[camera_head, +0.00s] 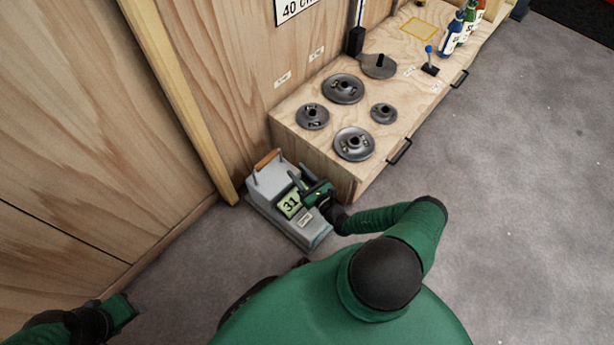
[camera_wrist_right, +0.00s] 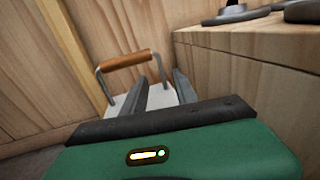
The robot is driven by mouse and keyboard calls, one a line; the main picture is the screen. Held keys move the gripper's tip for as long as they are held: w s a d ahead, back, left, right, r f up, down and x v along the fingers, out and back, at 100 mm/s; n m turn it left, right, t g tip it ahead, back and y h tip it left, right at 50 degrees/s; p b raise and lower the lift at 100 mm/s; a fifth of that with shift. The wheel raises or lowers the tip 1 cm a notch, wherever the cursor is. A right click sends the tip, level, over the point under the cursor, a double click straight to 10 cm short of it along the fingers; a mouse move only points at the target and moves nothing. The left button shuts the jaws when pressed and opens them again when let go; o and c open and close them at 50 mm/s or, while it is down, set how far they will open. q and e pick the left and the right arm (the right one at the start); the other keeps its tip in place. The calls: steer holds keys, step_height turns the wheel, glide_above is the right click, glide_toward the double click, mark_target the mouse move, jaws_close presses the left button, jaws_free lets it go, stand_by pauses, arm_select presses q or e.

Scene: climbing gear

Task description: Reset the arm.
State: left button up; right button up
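My right gripper (camera_head: 308,188) is over a grey scale-like device (camera_head: 270,187) on the floor, beside its green display reading 31. In the right wrist view my two dark fingers (camera_wrist_right: 160,90) stand apart, with the device's pale top (camera_wrist_right: 158,101) showing between and beyond them. The device's wooden handle (camera_wrist_right: 126,60) on metal posts is beyond the fingers; it also shows in the head view (camera_head: 266,159). I cannot tell whether the fingers touch the device. My left gripper (camera_head: 124,312) is at the lower left, low beside the wall, and its fingers are not clear.
A wooden bench (camera_head: 318,158) stands against the wall right of the device, with several dark weight plates (camera_head: 353,144) on top. A small blue-knobbed lever (camera_head: 429,60) and bottles (camera_head: 454,32) stand farther along. Grey floor (camera_head: 520,180) is clear to the right.

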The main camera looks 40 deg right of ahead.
steer(key=s+p, duration=0.1)
steer(key=s, duration=0.5)
steer(key=s+a+r+n+g+y, duration=0.3)
steer(key=a+r+n+g+y, duration=0.4)
steer(key=n, duration=0.4)
steer(key=s+a+r+n+g+y, duration=0.2)
steer(key=a+r+n+g+y, duration=0.3)
steer(key=a+n+g, duration=0.55)
arm_select(q)
steer(key=w+p+v, duration=0.3)
steer(key=p+v, duration=0.9)
steer(key=w+r+p+v, duration=0.1)
steer(key=w+p+v, duration=0.1)
steer(key=p+v, duration=1.1)
steer(key=w+r+p+v, duration=0.1)
steer(key=w+p+v, duration=0.2)
steer(key=p+v, duration=0.9)
steer(key=shift+w+r, duration=0.2)
steer(key=shift+r, duration=0.4)
arm_select(e)
step_height(320, 180, up, 56)
steer(key=s+a+n+t+h, duration=0.1)
steer(key=a+n+t+h, duration=0.1)
steer(key=n+h, duration=0.7)
steer(key=shift+n+h, duration=0.4)
steer(key=shift+n, duration=3.05)
steer(key=shift+s, duration=0.1)
